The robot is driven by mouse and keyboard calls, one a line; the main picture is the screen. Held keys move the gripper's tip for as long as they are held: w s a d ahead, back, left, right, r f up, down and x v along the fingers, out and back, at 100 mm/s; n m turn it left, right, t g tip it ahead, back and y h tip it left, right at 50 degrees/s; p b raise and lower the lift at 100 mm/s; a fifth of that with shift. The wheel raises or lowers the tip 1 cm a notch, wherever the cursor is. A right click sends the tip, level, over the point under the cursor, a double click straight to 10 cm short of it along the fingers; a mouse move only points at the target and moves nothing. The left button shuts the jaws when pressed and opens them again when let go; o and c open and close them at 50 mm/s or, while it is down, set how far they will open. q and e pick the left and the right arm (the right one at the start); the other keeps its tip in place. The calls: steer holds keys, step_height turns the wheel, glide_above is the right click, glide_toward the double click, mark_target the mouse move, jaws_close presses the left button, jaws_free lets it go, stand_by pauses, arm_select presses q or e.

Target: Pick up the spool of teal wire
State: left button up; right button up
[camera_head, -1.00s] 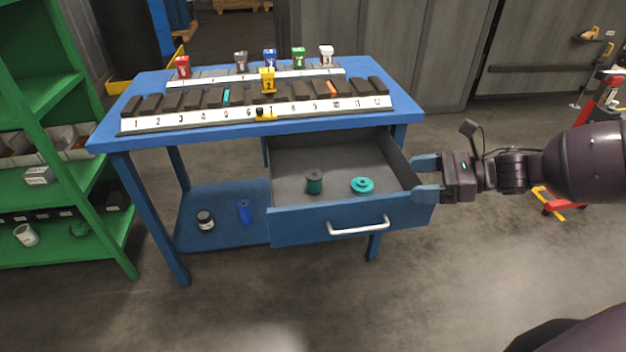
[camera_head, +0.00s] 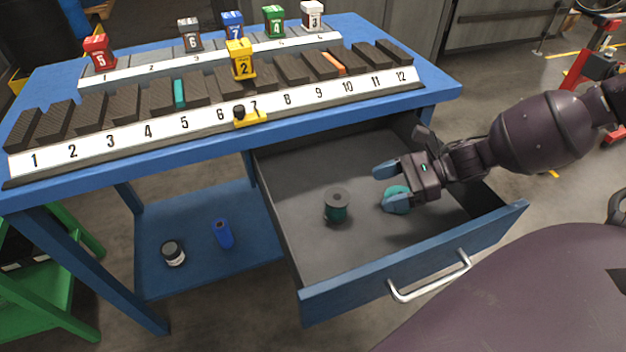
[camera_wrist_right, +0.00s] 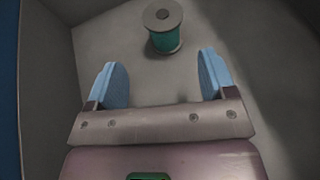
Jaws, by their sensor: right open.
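The spool of teal wire (camera_head: 337,207) stands upright in the open drawer (camera_head: 300,255), with a grey top flange and teal winding. My right gripper (camera_head: 383,188) is over the drawer, to the right of the spool, open and empty, its blue fingers pointing toward the spool. In the right wrist view the spool (camera_wrist_right: 163,27) is ahead of and beyond the open fingers (camera_wrist_right: 161,82), roughly centred between them and not touched. My left gripper is not in view.
The drawer's front has a silver handle (camera_head: 430,278). The blue bench top (camera_head: 120,190) above carries a numbered rack (camera_head: 215,122) and several coloured tags. A blue cylinder (camera_head: 222,233) and a small jar (camera_head: 173,253) stand on the lower shelf.

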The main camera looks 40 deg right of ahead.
mark_target(337, 206)
steer(key=shift+w+a+f, duration=0.1)
steer(key=shift+w+f, duration=0.05)
steer(key=shift+f, duration=0.4)
steer(key=shift+w+f, duration=0.1)
steer(key=shift+f, duration=0.45)
steer(key=b+x, duration=0.2)
steer(key=x, duration=0.2)
steer(key=shift+a+f, duration=0.15)
steer(key=shift+w+a+b, duration=0.25)
steer(key=shift+a+b, duration=0.1)
steer(key=shift+w+a+f+b, duration=0.25)
steer(key=shift+a+f+b, duration=0.05)
steer(key=shift+a+b, duration=0.05)
steer(key=b+x, duration=0.1)
steer(key=x, duration=0.2)
steer(key=shift+w+b, duration=0.1)
steer(key=shift+b, duration=0.25)
steer(key=shift+w+a, duration=0.35)
steer(key=shift+a, duration=0.15)
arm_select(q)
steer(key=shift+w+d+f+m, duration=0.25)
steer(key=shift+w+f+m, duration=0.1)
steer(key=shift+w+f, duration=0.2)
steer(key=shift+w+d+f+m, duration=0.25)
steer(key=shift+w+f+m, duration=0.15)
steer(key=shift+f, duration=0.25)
